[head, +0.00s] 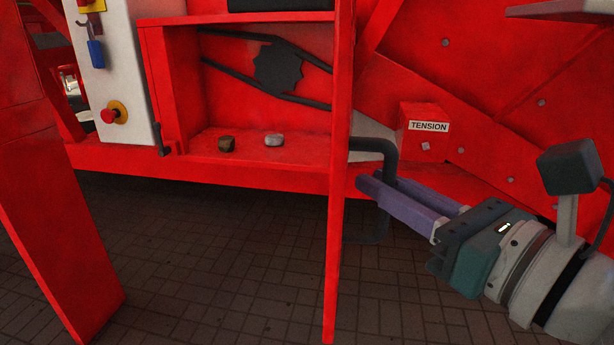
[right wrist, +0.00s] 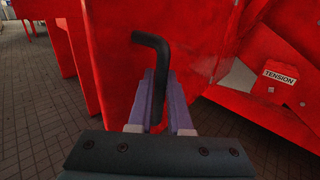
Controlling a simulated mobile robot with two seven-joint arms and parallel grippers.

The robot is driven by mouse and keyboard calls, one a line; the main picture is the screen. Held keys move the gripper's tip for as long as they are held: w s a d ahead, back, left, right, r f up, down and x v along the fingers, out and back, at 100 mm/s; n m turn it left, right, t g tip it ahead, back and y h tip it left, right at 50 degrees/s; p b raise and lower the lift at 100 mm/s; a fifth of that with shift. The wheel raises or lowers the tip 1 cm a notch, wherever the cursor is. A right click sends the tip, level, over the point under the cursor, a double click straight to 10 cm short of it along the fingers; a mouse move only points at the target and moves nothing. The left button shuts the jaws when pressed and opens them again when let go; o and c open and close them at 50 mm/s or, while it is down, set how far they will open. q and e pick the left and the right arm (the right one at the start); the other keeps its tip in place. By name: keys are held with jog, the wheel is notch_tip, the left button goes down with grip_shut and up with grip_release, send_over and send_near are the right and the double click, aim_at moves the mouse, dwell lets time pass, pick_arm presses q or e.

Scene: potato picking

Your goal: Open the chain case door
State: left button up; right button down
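The red chain case door (head: 340,200) stands swung out, seen almost edge-on in the head view. In the right wrist view its broad red face (right wrist: 110,70) shows. A dark bent handle (head: 388,152) sticks out from the door's right side; it also shows in the right wrist view (right wrist: 150,40). My right gripper (head: 385,185) has its purple fingers on both sides of the handle's bar and looks shut on it. Left of the door, the case interior (head: 185,80) is exposed, with a black chain and dark sprocket (head: 278,68). My left gripper is not in view.
Two small lumps, one brown (head: 227,144) and one grey (head: 274,140), lie on the case floor. A white control box (head: 115,70) with a red button stands at the left. A red TENSION box (head: 424,130) sits right of the door. Bare paved floor lies below.

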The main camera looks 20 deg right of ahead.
jog(key=c, duration=0.8)
grip_release()
jog(key=shift+w+d, duration=0.1)
jog(key=shift+c, duration=0.2)
jog(key=b+v, duration=0.4)
jog(key=v, duration=0.6)
